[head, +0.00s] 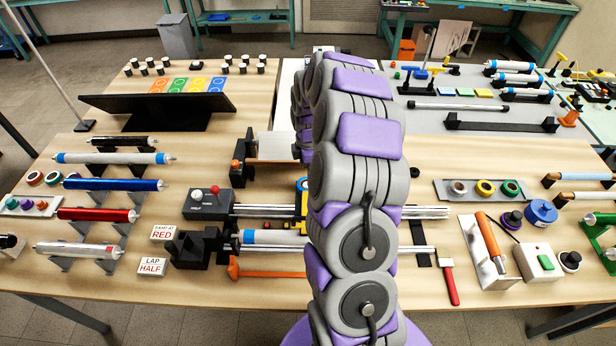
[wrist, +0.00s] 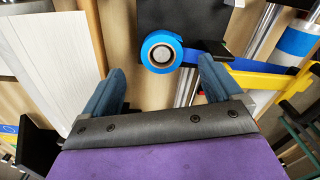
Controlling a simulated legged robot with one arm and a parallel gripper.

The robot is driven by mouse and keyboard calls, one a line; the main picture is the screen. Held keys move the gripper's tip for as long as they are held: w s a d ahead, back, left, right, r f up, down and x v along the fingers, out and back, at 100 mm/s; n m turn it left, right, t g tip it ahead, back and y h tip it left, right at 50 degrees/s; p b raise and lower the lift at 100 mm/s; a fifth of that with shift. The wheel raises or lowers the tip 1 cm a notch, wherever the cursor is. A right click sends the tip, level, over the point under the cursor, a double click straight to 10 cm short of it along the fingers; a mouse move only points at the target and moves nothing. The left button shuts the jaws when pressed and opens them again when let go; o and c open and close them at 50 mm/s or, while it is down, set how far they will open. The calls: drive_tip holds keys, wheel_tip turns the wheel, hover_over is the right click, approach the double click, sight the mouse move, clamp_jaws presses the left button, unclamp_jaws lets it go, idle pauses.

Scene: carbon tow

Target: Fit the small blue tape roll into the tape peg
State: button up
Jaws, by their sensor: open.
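The small blue tape roll (wrist: 149,48) lies just beyond my fingertips in the wrist view, with a pale round core, likely the tape peg (wrist: 162,54), in its centre. I cannot tell how far down the roll sits. A blue strip (wrist: 240,66) runs from the roll's side to the right. My gripper (wrist: 160,66) is open, its two blue fingers spread on either side below the roll, holding nothing. In the head view a blue ring (head: 302,184) shows beside my arm, partly hidden; my arm hides the gripper there.
A black plate (wrist: 185,18) lies behind the roll. Metal rails (wrist: 262,32) and a yellow bracket (wrist: 262,80) are close on the right. A white panel (wrist: 48,60) is at left.

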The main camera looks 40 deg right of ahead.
wheel_tip(320, 180, up, 11)
drive_tip(key=p, duration=0.1)
idle(0.6)
